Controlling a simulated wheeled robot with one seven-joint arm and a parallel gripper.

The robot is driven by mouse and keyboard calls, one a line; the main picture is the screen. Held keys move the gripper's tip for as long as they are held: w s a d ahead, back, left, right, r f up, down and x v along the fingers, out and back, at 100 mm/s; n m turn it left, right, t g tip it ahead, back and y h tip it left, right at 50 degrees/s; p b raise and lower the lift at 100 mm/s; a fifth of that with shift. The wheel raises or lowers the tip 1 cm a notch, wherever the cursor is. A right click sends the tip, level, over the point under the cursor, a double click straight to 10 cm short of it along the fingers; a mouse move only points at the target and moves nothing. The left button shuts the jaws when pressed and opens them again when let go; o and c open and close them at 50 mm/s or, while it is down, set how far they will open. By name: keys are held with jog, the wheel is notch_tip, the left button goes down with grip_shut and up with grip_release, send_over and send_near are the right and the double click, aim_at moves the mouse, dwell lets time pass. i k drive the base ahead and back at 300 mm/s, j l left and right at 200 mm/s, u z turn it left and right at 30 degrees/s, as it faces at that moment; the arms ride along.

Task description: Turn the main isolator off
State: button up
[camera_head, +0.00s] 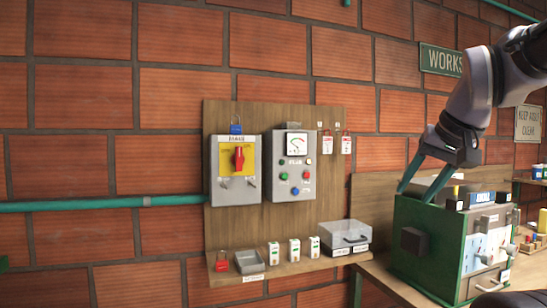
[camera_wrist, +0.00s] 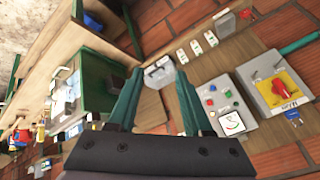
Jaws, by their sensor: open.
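The main isolator (camera_head: 236,188) is a grey box labelled "MAIN" on a wooden wall board. Its red rotary handle (camera_head: 239,157) sits on a yellow plate and looks upright in the head view. In the wrist view the isolator (camera_wrist: 262,92) is at the far right, tilted, with the red handle (camera_wrist: 287,90) showing. A blue padlock (camera_head: 236,128) is at the top of the box. In the wrist view the gripper (camera_wrist: 159,78) holds nothing and is apart from the handle.
A grey control box (camera_head: 291,190) with a gauge and coloured buttons is beside the isolator. The green cabinet (camera_head: 415,250) stands on a bench at right.

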aim_at(238, 159)
jog(key=k+j, duration=0.1)
jog(key=j, duration=0.7)
jog(key=j+u, duration=0.1)
jog(key=j, duration=0.65)
jog(key=k, duration=0.05)
